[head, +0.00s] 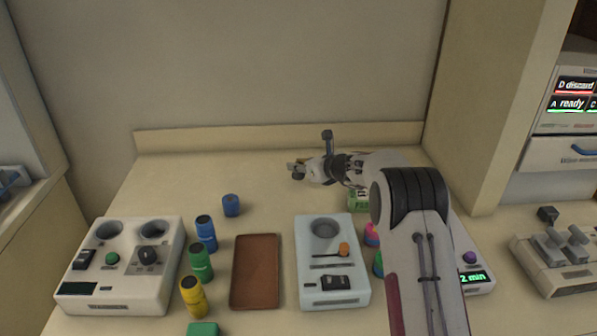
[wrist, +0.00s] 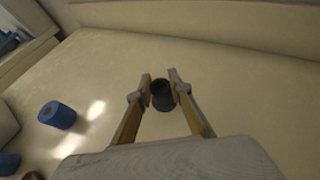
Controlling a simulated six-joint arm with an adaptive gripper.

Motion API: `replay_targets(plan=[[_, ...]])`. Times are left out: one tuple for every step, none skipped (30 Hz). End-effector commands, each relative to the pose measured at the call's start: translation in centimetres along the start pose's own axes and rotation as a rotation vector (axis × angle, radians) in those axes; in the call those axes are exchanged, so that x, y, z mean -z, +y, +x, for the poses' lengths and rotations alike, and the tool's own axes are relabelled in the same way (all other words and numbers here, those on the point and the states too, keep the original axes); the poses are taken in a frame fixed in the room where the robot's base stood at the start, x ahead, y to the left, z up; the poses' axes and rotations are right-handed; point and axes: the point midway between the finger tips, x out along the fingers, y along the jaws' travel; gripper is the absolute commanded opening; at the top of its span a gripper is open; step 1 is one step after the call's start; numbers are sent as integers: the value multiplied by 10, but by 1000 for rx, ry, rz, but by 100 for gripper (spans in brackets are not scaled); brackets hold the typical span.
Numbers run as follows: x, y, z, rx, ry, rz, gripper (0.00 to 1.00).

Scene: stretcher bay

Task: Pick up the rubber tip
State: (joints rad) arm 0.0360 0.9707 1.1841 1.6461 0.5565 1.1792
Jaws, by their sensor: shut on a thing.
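My gripper (wrist: 161,88) is shut on a small dark grey, hollow cylinder, the rubber tip (wrist: 162,95), in the wrist view. The tip sits between the two fingertips, its round opening facing the camera. In the head view my gripper (head: 297,170) is at the back of the counter, left of my arm. The tip is too small there to make out clearly. I cannot tell whether it touches the counter.
A blue cylinder (head: 231,205) stands on the counter; it also shows in the wrist view (wrist: 57,115). Blue (head: 206,233), green (head: 201,262) and yellow (head: 193,296) cylinders, a brown tray (head: 255,271) and control boxes (head: 120,266) (head: 332,262) are nearer. The back counter is mostly clear.

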Motion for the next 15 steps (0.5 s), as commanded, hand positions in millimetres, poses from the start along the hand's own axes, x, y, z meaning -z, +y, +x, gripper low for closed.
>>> replay_targets(plan=[[-9,0,-4,1,-3,-4,2],[-13,0,-6,1,-3,-3,2],[-18,0,-9,1,-3,-4,2],[-23,0,-11,1,-3,-4,2],[-26,0,-12,1,-3,-3,2],[-32,0,-15,1,-3,-4,2],[-36,0,-17,1,-3,-3,2],[-39,0,-18,1,-3,-4,2],[-43,0,-21,1,-2,-3,2],[-46,0,-22,1,-2,-4,2],[-49,0,-23,1,-2,-2,2],[-52,0,-25,0,-2,-3,2],[-55,0,-26,0,-2,-3,2],[-57,0,-27,1,-2,-2,2],[-59,0,-28,1,-2,-2,2]])
